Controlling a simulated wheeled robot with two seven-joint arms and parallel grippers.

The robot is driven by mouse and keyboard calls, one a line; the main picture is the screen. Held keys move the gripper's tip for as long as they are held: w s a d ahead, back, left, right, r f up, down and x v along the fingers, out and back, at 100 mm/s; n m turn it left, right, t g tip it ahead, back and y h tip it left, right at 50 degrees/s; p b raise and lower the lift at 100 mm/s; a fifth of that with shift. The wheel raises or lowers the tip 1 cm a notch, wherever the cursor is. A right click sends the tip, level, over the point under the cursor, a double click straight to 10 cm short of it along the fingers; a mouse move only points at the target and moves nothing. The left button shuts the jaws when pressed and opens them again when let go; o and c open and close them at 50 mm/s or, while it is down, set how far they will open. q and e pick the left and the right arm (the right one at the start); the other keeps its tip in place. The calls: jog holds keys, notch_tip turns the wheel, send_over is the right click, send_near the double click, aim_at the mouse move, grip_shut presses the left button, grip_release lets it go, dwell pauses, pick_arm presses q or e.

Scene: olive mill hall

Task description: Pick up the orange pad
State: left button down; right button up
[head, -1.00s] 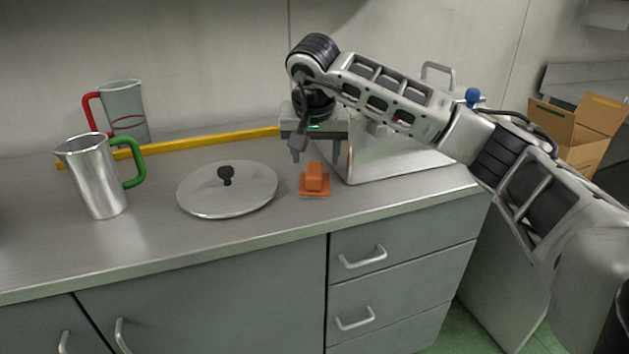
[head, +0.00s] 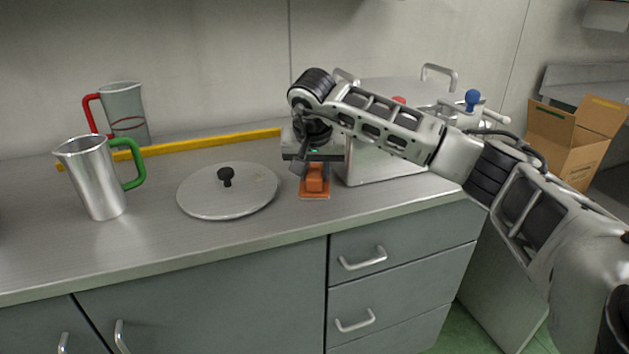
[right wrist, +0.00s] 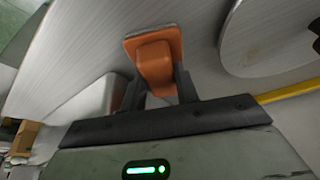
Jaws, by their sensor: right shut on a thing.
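The orange pad (head: 315,193) lies on the grey counter, with a flat base and a raised block on top. My right gripper (head: 315,177) is over it from above, with its fingers down on both sides of the block. In the right wrist view the orange pad (right wrist: 157,58) sits between the dark fingers (right wrist: 160,85), which are shut on its block. The pad's base appears to rest on the counter. My left gripper is not in view.
A round metal lid (head: 228,197) with a black knob lies left of the pad. A large metal box (head: 385,165) stands close on the right. A green-handled jug (head: 95,180) and a red-handled jug (head: 125,112) stand at the left. A yellow bar (head: 200,144) lies along the back.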

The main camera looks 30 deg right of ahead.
aim_at(314, 167)
jog(key=shift+r, duration=0.1)
jog(key=shift+r, duration=0.45)
notch_tip(314, 167, up, 2)
jog(key=shift+r, duration=0.25)
jog(key=s+a+r+p, duration=0.1)
jog(key=s+a+r, duration=0.8)
jog(key=s, duration=0.1)
jog(key=shift+a+r, duration=0.25)
jog(key=shift+a, duration=0.15)
